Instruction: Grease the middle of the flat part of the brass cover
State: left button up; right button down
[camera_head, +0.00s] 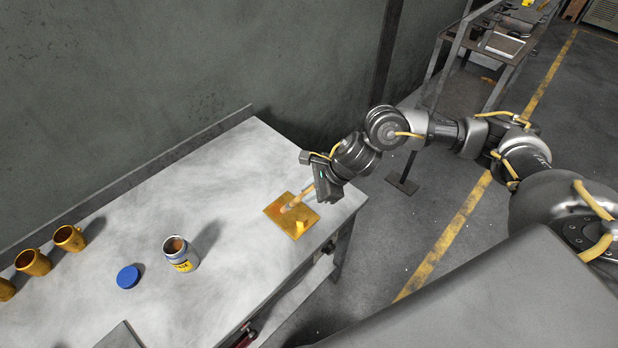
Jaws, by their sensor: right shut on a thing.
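The brass cover (274,214) lies near the right end of the pale worktable, a flat square plate with a small raised piece (302,224) near its front edge. My right gripper (318,191) is shut on a brush (299,199) with a light wooden handle. The brush slants down to the left, and its tip is at about the middle of the plate. I cannot tell for sure whether the tip touches. An open jar (181,262) with a yellow label and brown contents stands upright to the left. My left gripper is out of view.
A blue lid (128,277) lies on the worktable (215,165) left of the jar. Several brass cups (69,238) stand in a row at the far left. A grey wall (150,70) rises behind. The tabletop between cover and jar is clear.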

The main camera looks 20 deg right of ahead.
jog(key=shift+w+d+f+m, duration=0.1)
jog(key=shift+f+m, duration=0.1)
jog(key=shift+m, duration=0.1)
jog(key=shift+f, duration=0.2)
jog(key=shift+f+b, duration=0.9)
jog(key=shift+f, duration=0.25)
jog(key=shift+f+b, duration=0.55)
jog(key=shift+b, duration=0.1)
dwell(0.4)
jog(key=shift+s+d+r, duration=0.1)
jog(key=shift+s, duration=0.35)
jog(key=shift+w+b, duration=0.15)
jog(key=shift+b, duration=0.15)
